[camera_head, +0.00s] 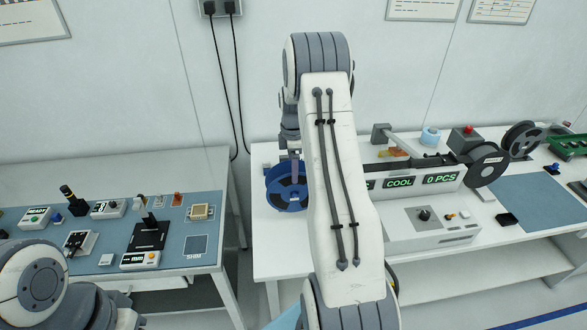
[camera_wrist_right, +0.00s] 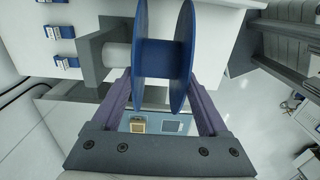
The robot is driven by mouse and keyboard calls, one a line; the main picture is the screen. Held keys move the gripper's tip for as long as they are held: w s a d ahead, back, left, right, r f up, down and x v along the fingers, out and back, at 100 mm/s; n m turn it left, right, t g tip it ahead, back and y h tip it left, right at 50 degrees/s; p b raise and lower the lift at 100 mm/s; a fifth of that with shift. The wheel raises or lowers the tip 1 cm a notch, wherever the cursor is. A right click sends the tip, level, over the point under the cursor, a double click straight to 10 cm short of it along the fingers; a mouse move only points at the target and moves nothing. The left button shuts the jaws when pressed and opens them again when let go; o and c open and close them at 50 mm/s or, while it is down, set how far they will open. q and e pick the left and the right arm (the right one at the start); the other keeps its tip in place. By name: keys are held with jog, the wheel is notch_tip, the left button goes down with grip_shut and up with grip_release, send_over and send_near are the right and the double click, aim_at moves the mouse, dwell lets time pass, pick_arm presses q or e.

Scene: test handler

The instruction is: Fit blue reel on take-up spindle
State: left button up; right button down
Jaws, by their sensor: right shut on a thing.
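The blue reel (camera_head: 287,188) hangs near the left end of the white bench, partly behind my right arm in the head view. In the right wrist view the reel (camera_wrist_right: 163,58) fills the middle, its two flanges between my fingers. My right gripper (camera_head: 294,166) is shut on it; its fingers (camera_wrist_right: 163,88) lie along the outer sides of the flanges. A pale round shaft on a grey block (camera_wrist_right: 117,55), perhaps the take-up spindle, is just left of the reel in the wrist view. I cannot tell whether the reel is on it. My left gripper is out of view.
A white machine (camera_head: 430,232) with a lit display stands on the right bench. A dark reel (camera_head: 487,165) is at its right end. A blue mat (camera_head: 540,200) lies further right. The left bench (camera_head: 90,165) carries several small devices. A gap separates the benches.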

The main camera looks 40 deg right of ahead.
jog(key=shift+w+d, duration=0.35)
jog(key=shift+w, duration=0.2)
grip_release()
jog(key=shift+r, duration=0.25)
notch_tip(320, 180, up, 10)
jog(key=b, duration=0.3)
dwell(0.6)
